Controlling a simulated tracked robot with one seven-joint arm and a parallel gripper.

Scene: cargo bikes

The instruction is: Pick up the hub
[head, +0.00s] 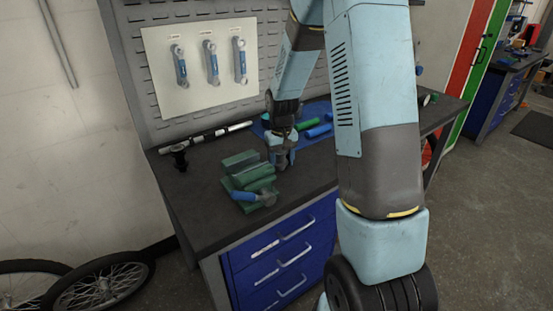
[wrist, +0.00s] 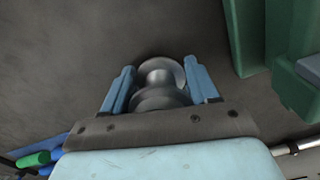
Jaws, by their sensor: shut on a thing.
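The hub (wrist: 158,74) is a grey metal spool shape with round flanges, seen in the wrist view. My gripper (wrist: 161,80) has its two blue fingers on either side of it and is shut on it. In the head view my gripper (head: 284,158) points down at the dark bench top, just right of the green holder. The hub is mostly hidden by the fingers there. I cannot tell whether it still touches the bench.
The green holder (head: 240,183) with a blue-handled tool (head: 243,196) stands close on the left. A blue mat (head: 318,109) with green and blue handles lies behind. A black part (head: 180,159) stands at the bench's left end. Wrenches (head: 211,62) hang on the back panel.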

